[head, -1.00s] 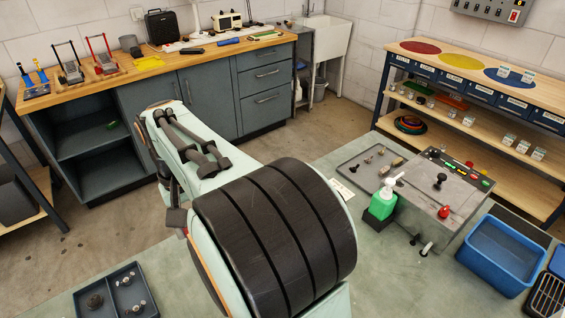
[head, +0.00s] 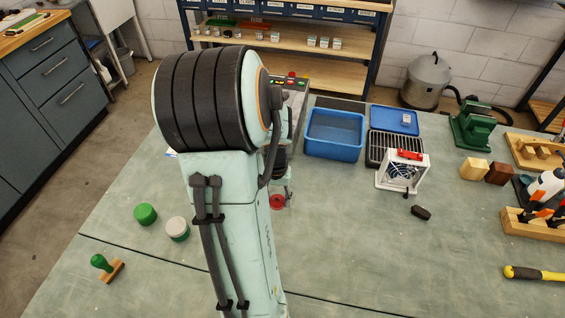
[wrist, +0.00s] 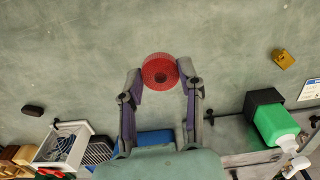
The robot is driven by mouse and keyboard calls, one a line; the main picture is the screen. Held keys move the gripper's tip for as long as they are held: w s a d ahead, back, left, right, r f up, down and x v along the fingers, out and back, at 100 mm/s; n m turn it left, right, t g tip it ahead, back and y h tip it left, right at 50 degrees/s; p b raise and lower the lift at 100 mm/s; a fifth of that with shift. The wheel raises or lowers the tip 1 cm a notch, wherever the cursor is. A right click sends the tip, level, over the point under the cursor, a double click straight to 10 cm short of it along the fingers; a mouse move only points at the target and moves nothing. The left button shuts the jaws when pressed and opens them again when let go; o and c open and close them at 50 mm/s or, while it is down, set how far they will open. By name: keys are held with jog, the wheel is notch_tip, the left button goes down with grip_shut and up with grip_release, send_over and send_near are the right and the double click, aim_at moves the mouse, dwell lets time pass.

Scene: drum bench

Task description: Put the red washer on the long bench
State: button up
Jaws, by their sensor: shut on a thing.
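The red washer (wrist: 160,71) is a thick ring with a dark centre, held between the fingertips of my gripper (wrist: 163,84). In the head view the washer (head: 277,202) shows just right of my arm, and my gripper (head: 287,184) is partly hidden by my arm. The washer is over the green-topped bench (head: 350,250). I cannot tell how high it is above that surface. Which surface is the long bench is not certain from the pictures; a wood-topped cabinet bench (head: 25,35) is cut off at the top left.
A blue bin (head: 335,134), a black rack (head: 395,148) and a white fan box (head: 403,175) stand beyond the washer. A dark block (head: 421,213) lies to the right. Green pieces and a stamp (head: 108,268) lie left of my arm.

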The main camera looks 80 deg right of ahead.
jog(key=s, duration=0.2)
send_over(291, 188)
jog(key=a, duration=0.1)
jog(key=shift+m, duration=0.4)
notch_tip(291, 188, down, 9)
jog(key=shift+r, duration=0.1)
jog(key=shift+d+f, duration=0.4)
jog(key=shift+f, duration=0.1)
jog(key=shift+d+f, duration=0.1)
jog(key=shift+f, duration=1.55)
jog(key=shift+f, duration=0.1)
jog(key=o, duration=0.7)
